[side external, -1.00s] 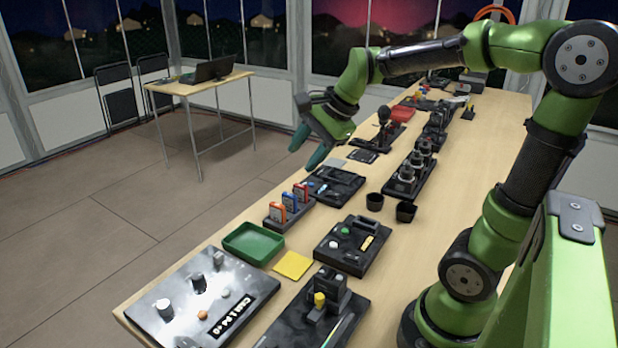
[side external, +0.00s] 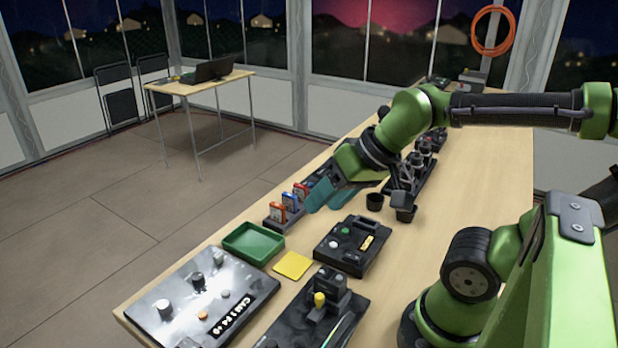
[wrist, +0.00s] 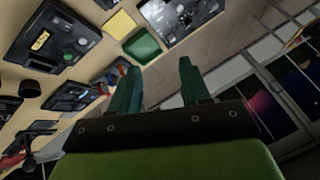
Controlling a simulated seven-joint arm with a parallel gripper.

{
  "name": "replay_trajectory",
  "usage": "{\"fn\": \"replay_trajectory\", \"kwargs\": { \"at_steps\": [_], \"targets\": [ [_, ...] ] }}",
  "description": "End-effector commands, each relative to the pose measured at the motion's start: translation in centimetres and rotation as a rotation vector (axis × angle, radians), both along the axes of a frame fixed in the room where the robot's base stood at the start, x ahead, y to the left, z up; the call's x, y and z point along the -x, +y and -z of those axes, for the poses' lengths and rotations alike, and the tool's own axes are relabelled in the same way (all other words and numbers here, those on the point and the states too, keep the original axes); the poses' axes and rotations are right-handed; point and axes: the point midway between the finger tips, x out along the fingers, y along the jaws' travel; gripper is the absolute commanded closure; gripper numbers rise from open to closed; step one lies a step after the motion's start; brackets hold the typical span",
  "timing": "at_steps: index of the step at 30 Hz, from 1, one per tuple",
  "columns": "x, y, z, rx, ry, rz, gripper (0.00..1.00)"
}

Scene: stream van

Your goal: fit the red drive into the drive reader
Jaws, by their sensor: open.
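A small rack (side external: 283,220) holds three upright drives in a row: an orange-red one (side external: 277,213) in front, a blue one (side external: 290,202) in the middle and a red one (side external: 300,190) at the back. My gripper (side external: 328,200) is open and empty, above and just right of the rack. In the wrist view its two teal fingers (wrist: 157,70) are spread, and the drives show partly behind the left finger. A black device behind the rack is mostly covered by my gripper; I cannot tell whether it is the drive reader.
A green tray (side external: 228,246) and a yellow pad (side external: 293,265) lie in front of the rack. A camera control panel (side external: 165,315) fills the near left of the table.

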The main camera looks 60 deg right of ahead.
Motion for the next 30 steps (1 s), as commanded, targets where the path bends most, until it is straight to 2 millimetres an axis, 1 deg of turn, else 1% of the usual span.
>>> {"fn": "replay_trajectory", "kwargs": {
  "at_steps": [1, 2, 4, 5, 8, 9, 11, 12, 14, 15, 17, 18, 21, 24, 27, 30],
  "targets": [
    [-0.6, -0.8, 0.6, -0.007, 0.035, 0.029, 0.53],
    [-1.1, -1.3, 0.7, -0.014, 0.052, 0.050, 0.53],
    [-2.7, -2.9, 1.0, -0.048, 0.100, 0.126, 0.53],
    [-3.6, -3.8, 1.1, -0.077, 0.123, 0.183, 0.53],
    [-6.7, -7.4, 1.6, -0.211, 0.204, 0.449, 0.53],
    [-7.9, -9.0, 1.8, -0.272, 0.233, 0.574, 0.53],
    [-9.7, -11.7, 2.3, -0.371, 0.270, 0.778, 0.53],
    [-10.7, -13.6, 2.8, -0.438, 0.294, 0.924, 0.53],
    [-12.2, -16.6, 3.6, -0.542, 0.320, 1.153, 0.53],
    [-13.0, -18.4, 4.1, -0.610, 0.332, 1.300, 0.53],
    [-14.0, -21.0, 4.9, -0.708, 0.340, 1.513, 0.53],
    [-14.5, -22.6, 5.4, -0.772, 0.341, 1.651, 0.53],
    [-15.8, -25.7, 6.0, -0.928, 0.322, 1.953, 0.53],
    [-16.8, -27.2, 5.6, -1.069, 0.291, 2.167, 0.53],
    [-17.4, -27.5, 4.5, -1.186, 0.267, 2.297, 0.53],
    [-17.4, -27.3, 4.5, -1.243, 0.270, 2.378, 0.53]
  ]
}}
